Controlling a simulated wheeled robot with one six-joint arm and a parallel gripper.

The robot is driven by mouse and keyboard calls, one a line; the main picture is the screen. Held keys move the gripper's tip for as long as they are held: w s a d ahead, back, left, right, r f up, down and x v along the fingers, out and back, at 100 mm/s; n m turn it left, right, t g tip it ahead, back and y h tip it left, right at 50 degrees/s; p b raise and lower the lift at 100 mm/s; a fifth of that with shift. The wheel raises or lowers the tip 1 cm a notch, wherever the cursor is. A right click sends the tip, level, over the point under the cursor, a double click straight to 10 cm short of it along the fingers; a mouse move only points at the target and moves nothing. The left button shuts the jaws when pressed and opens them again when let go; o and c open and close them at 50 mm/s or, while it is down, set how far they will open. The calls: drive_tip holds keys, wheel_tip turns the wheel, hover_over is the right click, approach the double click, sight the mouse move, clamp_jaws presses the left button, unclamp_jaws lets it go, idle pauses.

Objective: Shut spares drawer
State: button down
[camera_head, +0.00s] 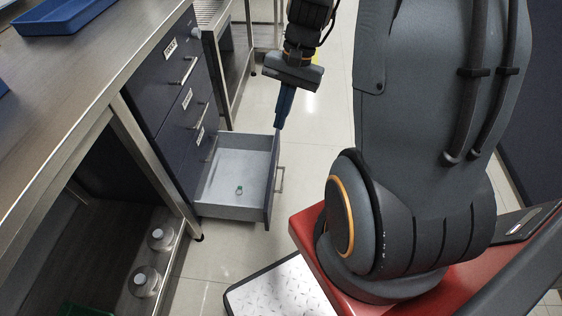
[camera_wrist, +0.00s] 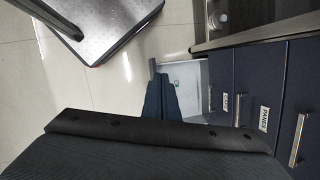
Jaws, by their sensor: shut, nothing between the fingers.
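The spares drawer appears to be the open bottom drawer (camera_head: 238,212) of the dark blue cabinet; its own label is not readable here. It is pulled well out, with a pale grey inside, a dark front and a bar handle (camera_head: 281,179). A small green-topped item (camera_head: 239,190) lies in it. My gripper (camera_head: 279,126) points down at the far end of the drawer front, shut and empty. I cannot tell whether its tips touch the front. In the wrist view the blue fingers (camera_wrist: 160,80) overlap the drawer (camera_wrist: 187,75) and hide part of it.
The drawers above, with labels and bar handles (camera_head: 203,118), are shut. A steel worktop (camera_head: 85,60) with a blue tray (camera_head: 62,17) runs along the left. Bottles (camera_head: 146,281) stand under it. The floor (camera_head: 312,140) right of the drawer is clear.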

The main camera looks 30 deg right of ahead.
drive_tip(key=w+d+f+m+t+y+b, duration=0.15)
drive_tip(key=w+d+f+m+b, duration=0.4)
drive_tip(key=f, duration=0.55)
drive_tip(key=w+d+f+m+t+y+b, duration=0.1)
drive_tip(key=w+d+f+m+t+b, duration=0.2)
drive_tip(key=d+f+m+b, duration=0.65)
drive_tip(key=w+d+f+t+y+b, duration=0.2)
drive_tip(key=w+d+f+b, duration=0.25)
drive_tip(key=f, duration=0.95)
drive_tip(key=a+r+b+x, duration=0.1)
drive_tip(key=b+x, duration=0.3)
drive_tip(key=x, duration=0.8)
drive_tip(key=shift+r+b, duration=0.15)
drive_tip(key=shift+b, duration=0.2)
drive_tip(key=shift+a+g+h, duration=0.15)
drive_tip(key=shift+g+h, duration=0.1)
